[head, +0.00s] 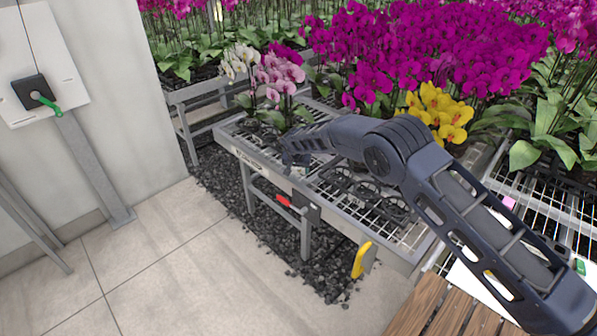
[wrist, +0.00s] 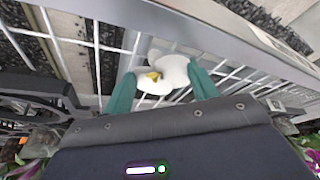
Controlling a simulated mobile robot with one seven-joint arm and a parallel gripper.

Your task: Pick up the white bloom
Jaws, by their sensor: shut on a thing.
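A white bloom (wrist: 174,71) with a yellow centre is between the two green fingers of my gripper (wrist: 161,74) in the wrist view. The fingers are shut on it, one at each side. Wire mesh of the bench lies behind the bloom; whether the bloom touches the mesh, I cannot tell. In the head view my gripper (head: 296,158) is low over the front left part of the mesh bench (head: 262,159), near its front rail. The bloom is not clearly visible there.
White orchids (head: 238,62) and pink orchids (head: 278,76) stand at the bench's far left end. Yellow orchids (head: 438,112) and magenta orchids (head: 420,50) stand behind my arm. A black pot tray (head: 365,190) lies on the mesh to the right. Tiled floor (head: 150,265) in front is clear.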

